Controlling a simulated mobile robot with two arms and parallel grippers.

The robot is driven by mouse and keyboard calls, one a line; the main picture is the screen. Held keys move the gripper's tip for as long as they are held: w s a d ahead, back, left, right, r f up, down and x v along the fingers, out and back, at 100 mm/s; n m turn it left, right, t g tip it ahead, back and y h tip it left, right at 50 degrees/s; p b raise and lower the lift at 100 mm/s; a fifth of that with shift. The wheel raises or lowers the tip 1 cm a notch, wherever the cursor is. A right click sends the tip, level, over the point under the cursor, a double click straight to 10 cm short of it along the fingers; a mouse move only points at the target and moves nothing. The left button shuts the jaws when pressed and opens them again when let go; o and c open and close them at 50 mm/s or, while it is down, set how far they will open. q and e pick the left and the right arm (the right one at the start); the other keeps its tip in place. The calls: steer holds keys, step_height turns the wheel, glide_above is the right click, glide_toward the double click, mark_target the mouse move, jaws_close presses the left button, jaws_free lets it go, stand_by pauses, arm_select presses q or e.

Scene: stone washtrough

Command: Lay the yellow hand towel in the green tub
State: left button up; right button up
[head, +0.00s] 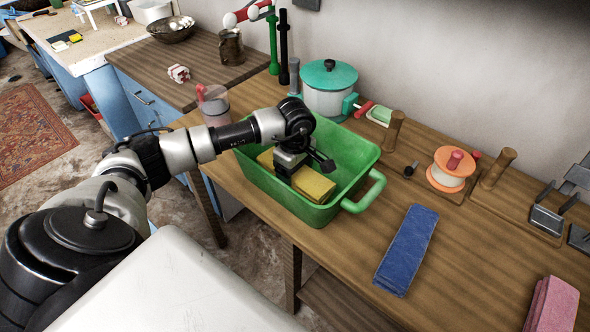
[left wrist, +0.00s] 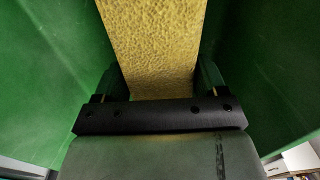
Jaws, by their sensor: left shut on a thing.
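The yellow hand towel (head: 312,184) is down inside the green tub (head: 318,214), which stands on the wooden table. My left gripper (head: 302,172) reaches into the tub from above and is shut on the towel. In the left wrist view the towel (left wrist: 152,45) runs between the two fingers, with the tub's green walls (left wrist: 50,70) on both sides. I cannot tell whether the towel rests on the tub's floor. My right gripper is not in view.
A blue folded cloth (head: 406,250) lies right of the tub, and a pink one (head: 552,304) at the front right. A teal-lidded pot (head: 329,90) stands behind the tub. A jar (head: 214,106) stands close to its left. The table around the blue cloth is clear.

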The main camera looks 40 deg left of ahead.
arm_select(q)
steer(key=shift+f, duration=0.2)
steer(key=o, duration=1)
steer(key=shift+r, duration=0.1)
steer(key=shift+r, duration=0.45)
step_height(320, 180, up, 11)
steer(key=b, duration=0.1)
steer(key=shift+r, duration=0.2)
